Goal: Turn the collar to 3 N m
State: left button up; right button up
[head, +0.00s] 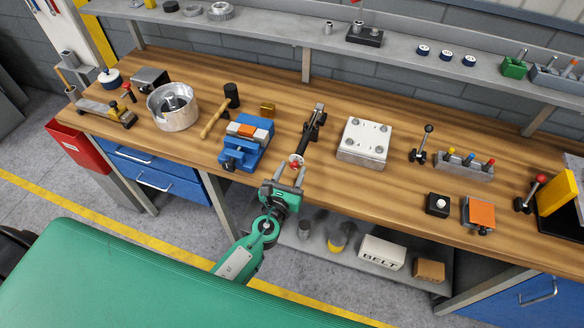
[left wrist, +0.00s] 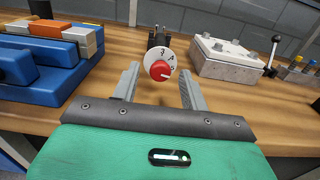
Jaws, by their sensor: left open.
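A dark tool (head: 302,145) lies in a black stand (head: 316,118) on the bench, its near end facing me. That end carries a white numbered dial (head: 296,159) with a red centre. In the left wrist view the white dial (left wrist: 158,57) shows a few digits, a 3 and a 4 among them, around the red knob (left wrist: 160,71). A pale mark on the knob points to the lower right. My left gripper (head: 289,176) is open, at the bench's front edge. Its fingers stand either side of the dial in the wrist view, apparently not touching it. My right gripper is not visible.
A blue vise (head: 237,157) stands left of the tool, with a mallet (head: 217,113) beyond it. A white bolted block (head: 363,143) stands to the right. A lever (head: 424,145) and an orange-topped block (head: 479,213) are farther right. Bare bench lies around the dial.

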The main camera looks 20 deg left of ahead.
pick_arm(q)
jog(key=shift+w, duration=0.4)
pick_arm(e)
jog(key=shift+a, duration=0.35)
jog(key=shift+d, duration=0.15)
pick_arm(q)
grip_shut()
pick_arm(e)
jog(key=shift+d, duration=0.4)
